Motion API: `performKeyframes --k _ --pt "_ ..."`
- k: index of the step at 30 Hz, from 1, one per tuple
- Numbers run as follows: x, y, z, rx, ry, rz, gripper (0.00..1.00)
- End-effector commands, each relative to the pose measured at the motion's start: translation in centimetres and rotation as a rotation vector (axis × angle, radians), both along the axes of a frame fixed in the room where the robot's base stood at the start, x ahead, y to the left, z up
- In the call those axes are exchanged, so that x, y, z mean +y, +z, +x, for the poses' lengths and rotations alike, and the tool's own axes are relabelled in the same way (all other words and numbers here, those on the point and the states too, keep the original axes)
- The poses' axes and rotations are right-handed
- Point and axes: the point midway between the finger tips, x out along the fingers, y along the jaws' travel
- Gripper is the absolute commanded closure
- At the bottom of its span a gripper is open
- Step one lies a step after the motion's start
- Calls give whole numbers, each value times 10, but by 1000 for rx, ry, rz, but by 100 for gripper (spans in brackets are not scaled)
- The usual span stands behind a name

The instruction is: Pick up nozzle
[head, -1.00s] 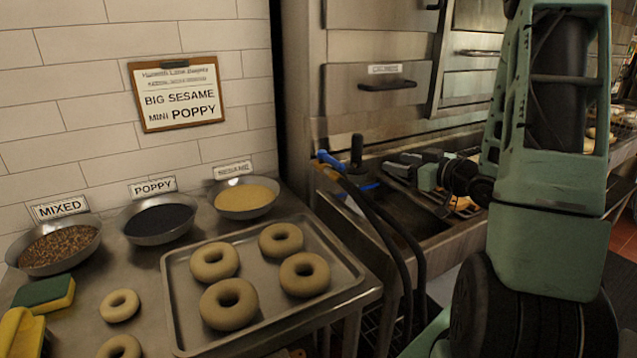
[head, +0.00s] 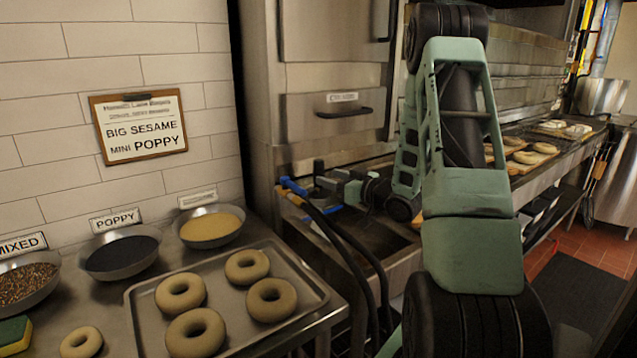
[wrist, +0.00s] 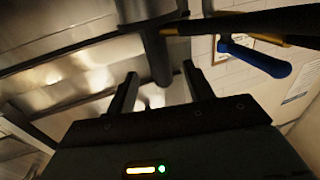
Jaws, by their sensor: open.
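The nozzle appears to be the dark upright piece beside the blue-handled hose fitting in the head view (head: 319,168). In the wrist view, a dark cylinder (wrist: 155,52) with a wider collar, which looks like the nozzle, lies in line with the gap between the fingertips. A blue lever (wrist: 255,58) and a dark hose or pipe are to its right. My gripper (wrist: 160,72) is open, its two fingers apart. I see no contact, and cannot tell the depth between them. In the head view my gripper (head: 325,184) is small and close to the nozzle.
A metal sink (head: 385,235) lies below my arm. Black hoses (head: 350,255) hang in front of it. On the left, a tray (head: 320,297) of bagels and several bowls of toppings stand on a steel counter. A drawer unit (head: 325,115) rises behind the gripper.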

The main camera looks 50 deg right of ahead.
Motion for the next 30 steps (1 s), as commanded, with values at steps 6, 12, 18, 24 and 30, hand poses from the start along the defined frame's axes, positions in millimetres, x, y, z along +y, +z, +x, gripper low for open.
performKeyframes --k 6,12,18,24,30 --pt "0 1 21 -1 3 1 48" --pt "-1 -1 48 -1 2 -1 48" --pt "-2 -2 55 0 0 0 48" --pt "-1 -2 54 0 0 0 70" --pt "-1 -1 54 -2 0 -1 100"
